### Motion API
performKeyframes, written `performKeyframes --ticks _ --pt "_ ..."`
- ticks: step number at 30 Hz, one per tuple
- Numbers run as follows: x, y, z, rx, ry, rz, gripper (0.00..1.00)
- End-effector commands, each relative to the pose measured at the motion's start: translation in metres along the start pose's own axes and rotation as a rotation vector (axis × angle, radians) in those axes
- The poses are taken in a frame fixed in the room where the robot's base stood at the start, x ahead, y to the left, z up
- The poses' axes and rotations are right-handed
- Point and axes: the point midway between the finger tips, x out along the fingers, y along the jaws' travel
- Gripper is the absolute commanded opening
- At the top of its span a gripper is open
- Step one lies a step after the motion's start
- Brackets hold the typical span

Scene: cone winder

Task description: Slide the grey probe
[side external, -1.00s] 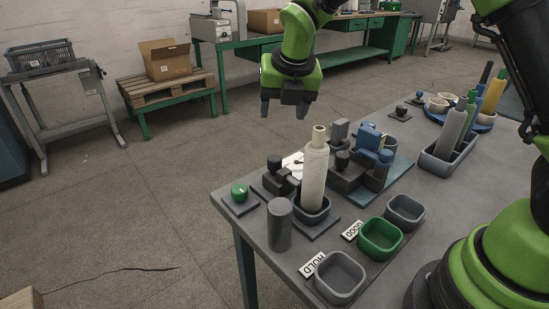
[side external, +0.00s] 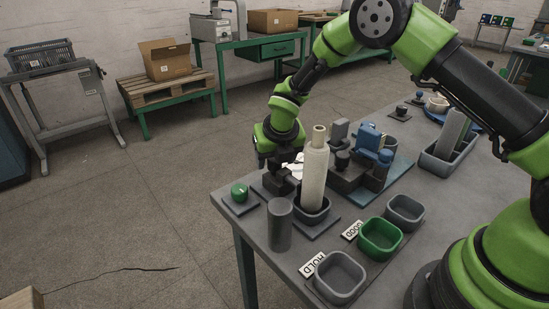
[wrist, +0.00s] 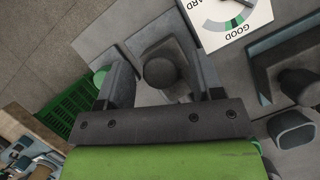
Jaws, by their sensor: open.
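The grey probe is most likely the dark grey slide block with a round knob (wrist: 160,73), beside the white dial card (wrist: 232,20) in the wrist view. In the side view, the block and knob (side external: 275,168) are partly hidden by my gripper. My gripper (wrist: 158,84) is open, pointing down, with one finger on each side of the knob. A gap shows between the knob and each finger; I cannot tell whether either touches the block. The dial card reads GOOD, with its other word partly cut off.
A tall cream cone (side external: 315,168) stands in a holder close to the block. A green button (side external: 239,191) and a grey cylinder (side external: 280,224) are near the table's left edge. Blue-grey fixtures (side external: 372,150) stand to the right. Grey and green trays (side external: 380,238) sit in front.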

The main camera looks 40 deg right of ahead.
Motion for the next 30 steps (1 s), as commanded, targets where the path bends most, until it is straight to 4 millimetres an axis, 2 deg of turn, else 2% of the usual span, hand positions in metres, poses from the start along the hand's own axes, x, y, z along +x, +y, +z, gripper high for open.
performKeyframes --ticks 3,11,14,19,20,23,30 --pt "0.007 0.0 0.0 0.0 0.0 0.0 0.61" --pt "0.008 0.0 0.0 0.0 -0.001 0.0 0.61" --pt "0.008 0.0 0.0 0.0 -0.001 0.0 0.42" --pt "0.008 0.001 0.0 0.0 -0.001 0.002 0.03" --pt "0.008 0.001 0.0 0.0 -0.001 0.002 0.0" --pt "0.008 0.002 0.001 0.0 -0.003 0.003 0.0" --pt "0.016 0.011 0.019 0.004 -0.008 0.002 0.0"
